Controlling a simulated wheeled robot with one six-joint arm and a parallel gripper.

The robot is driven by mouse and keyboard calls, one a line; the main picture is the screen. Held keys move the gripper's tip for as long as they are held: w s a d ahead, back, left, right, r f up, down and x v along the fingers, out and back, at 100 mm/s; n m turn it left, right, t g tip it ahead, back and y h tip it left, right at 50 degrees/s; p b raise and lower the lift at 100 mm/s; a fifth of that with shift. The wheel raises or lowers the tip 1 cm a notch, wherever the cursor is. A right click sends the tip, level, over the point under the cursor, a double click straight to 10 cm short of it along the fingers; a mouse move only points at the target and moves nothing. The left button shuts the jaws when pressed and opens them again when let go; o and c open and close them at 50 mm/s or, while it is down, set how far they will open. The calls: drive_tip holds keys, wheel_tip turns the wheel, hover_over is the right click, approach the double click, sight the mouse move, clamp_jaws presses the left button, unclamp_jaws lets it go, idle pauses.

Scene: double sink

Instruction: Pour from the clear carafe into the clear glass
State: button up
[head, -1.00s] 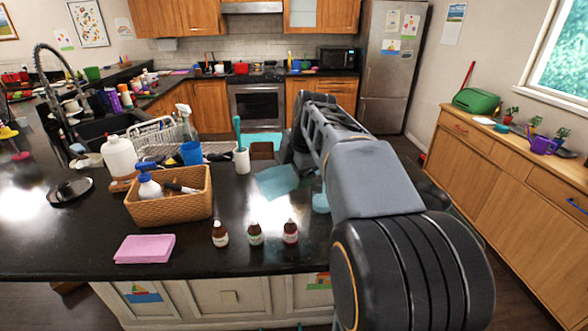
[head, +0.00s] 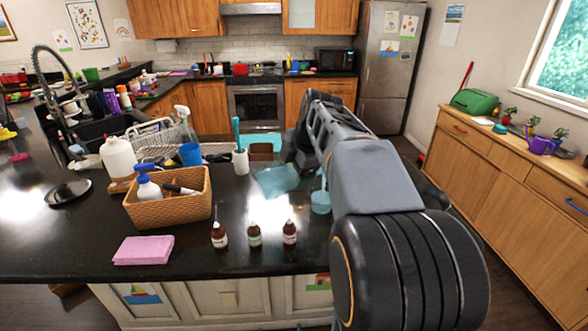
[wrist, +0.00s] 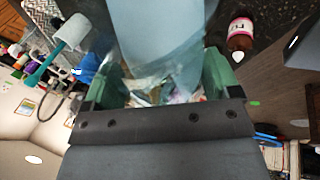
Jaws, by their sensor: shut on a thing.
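My gripper (wrist: 158,64) shows in the wrist view, its green fingers closed on both sides of the clear carafe (wrist: 168,78). Coloured bits show through the clear part near the fingers, and a pale blue area fills the view beyond. In the head view, a pale blue see-through shape (head: 275,181) beside my gripper (head: 297,150) matches the carafe's place, though its outline is faint. It looks tilted; a liquid level cannot be made out. My arm hides most of the gripper there. I cannot make out the clear glass for certain in either view.
Three brown bottles (head: 254,236) stand near the counter's front edge. A wicker basket (head: 150,215), a pink cloth (head: 143,250) and a white holder with a teal brush (head: 241,162) are to the left. A pale blue item (head: 321,202) sits beside my arm.

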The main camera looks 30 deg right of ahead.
drive_tip(key=shift+d+r+y, duration=0.1)
drive_tip(key=shift+r+y, duration=0.05)
drive_tip(key=shift+y, duration=0.25)
idle(0.4)
drive_tip(key=f+h+b, duration=0.2)
drive_tip(key=shift+a+b, duration=0.35)
drive_tip(key=h, duration=0.1)
drive_tip(key=f+h+b, duration=0.1)
drive_tip(key=shift+a+n+g+h, duration=0.15)
drive_tip(key=shift+n+g+h, duration=0.15)
drive_tip(key=shift+n+h, duration=0.1)
drive_tip(key=h, duration=0.1)
drive_tip(key=r+h, duration=0.1)
drive_tip(key=shift+w+r+n+h, duration=0.1)
drive_tip(key=shift+r+n+h, duration=0.2)
drive_tip(key=shift+h, duration=0.1)
wheel_tip(320, 180, up, 2)
drive_tip(key=h, duration=0.3)
drive_tip(key=shift+n+g+h, duration=0.3)
drive_tip(key=shift+n, duration=0.1)
wheel_tip(320, 180, up, 2)
drive_tip(key=h, duration=0.4)
drive_tip(key=shift+r+n, duration=0.2)
drive_tip(key=shift+n, duration=0.2)
